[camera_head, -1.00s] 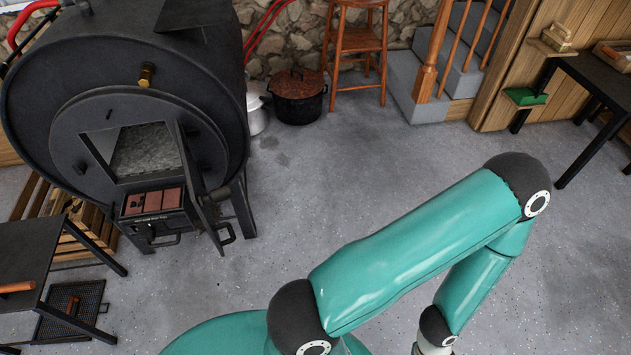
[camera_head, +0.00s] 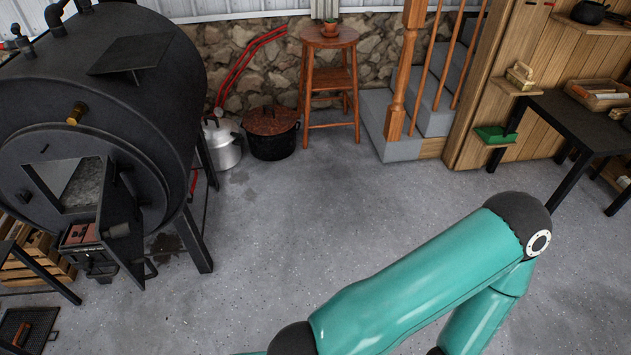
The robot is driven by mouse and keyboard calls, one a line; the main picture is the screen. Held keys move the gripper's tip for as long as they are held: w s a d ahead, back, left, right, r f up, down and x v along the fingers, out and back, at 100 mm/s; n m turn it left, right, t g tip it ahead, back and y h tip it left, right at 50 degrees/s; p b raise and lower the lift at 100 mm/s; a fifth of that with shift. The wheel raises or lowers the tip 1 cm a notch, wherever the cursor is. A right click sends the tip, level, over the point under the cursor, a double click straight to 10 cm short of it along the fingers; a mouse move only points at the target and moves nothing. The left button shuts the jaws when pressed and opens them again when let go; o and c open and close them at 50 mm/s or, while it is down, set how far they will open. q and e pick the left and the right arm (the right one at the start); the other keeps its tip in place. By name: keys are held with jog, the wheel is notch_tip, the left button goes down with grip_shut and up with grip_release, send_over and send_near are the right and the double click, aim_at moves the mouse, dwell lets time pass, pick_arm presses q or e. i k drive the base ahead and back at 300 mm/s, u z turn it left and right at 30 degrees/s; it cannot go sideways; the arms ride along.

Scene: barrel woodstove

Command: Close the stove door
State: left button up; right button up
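The black barrel stove (camera_head: 150,100) stands at the left on legs. Its square opening (camera_head: 72,185) is uncovered and shows grey inside. My teal arm crosses the lower right of the view, well apart from the door. Neither gripper is in view.
A black pot (camera_head: 271,135), a metal can (camera_head: 221,145) and a wooden stool (camera_head: 330,75) stand by the stone wall. Stairs (camera_head: 400,115) and a black table (camera_head: 575,120) are farther right. The floor (camera_head: 290,220) right of the stove is clear.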

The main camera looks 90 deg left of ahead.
aim_at(116, 205)
jog(key=z, duration=0.3)
jog(key=i, duration=0.2)
jog(key=u, duration=2.65)
jog(key=i, duration=0.2)
jog(key=u, duration=1.7)
jog(key=k, duration=0.35)
jog(key=u, duration=0.55)
jog(key=i, duration=1.4)
jog(key=z, duration=0.35)
jog(key=k, duration=0.35)
